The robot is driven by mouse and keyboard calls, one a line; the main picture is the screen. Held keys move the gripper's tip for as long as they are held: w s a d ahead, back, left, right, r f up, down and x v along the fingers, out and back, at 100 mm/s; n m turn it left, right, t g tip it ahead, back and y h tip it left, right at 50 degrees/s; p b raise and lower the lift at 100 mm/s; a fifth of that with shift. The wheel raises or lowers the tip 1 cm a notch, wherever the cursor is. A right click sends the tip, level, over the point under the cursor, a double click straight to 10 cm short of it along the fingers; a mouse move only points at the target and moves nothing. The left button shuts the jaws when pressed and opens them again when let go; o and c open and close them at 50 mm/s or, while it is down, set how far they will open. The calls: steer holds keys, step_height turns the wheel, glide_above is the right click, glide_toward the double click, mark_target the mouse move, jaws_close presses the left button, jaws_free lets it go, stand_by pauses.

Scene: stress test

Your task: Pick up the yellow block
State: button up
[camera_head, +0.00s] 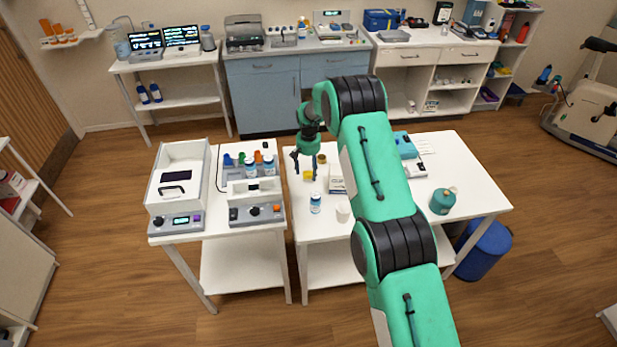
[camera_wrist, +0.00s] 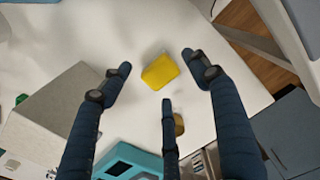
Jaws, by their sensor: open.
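The yellow block (camera_head: 308,175) lies on the white top of the right-hand table (camera_head: 325,231), near its left edge. In the wrist view the yellow block (camera_wrist: 160,72) is near the picture's middle, on bare white surface. My gripper (camera_head: 305,166) points down over the block in the head view. In the wrist view the dark fingers of my gripper (camera_wrist: 158,66) are spread apart around the block's outline, with clear gaps and nothing held. The exact height above the block is hard to tell.
A small white-and-blue bottle (camera_head: 315,204), a white cup (camera_head: 343,211) and a box (camera_head: 337,180) stand near the block. A brown-lidded jar (camera_head: 321,158) is just behind. The left table holds lab devices (camera_head: 258,213).

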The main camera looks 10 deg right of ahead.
steer(key=shift+f, duration=1.3)
steer(key=c, duration=1.3)
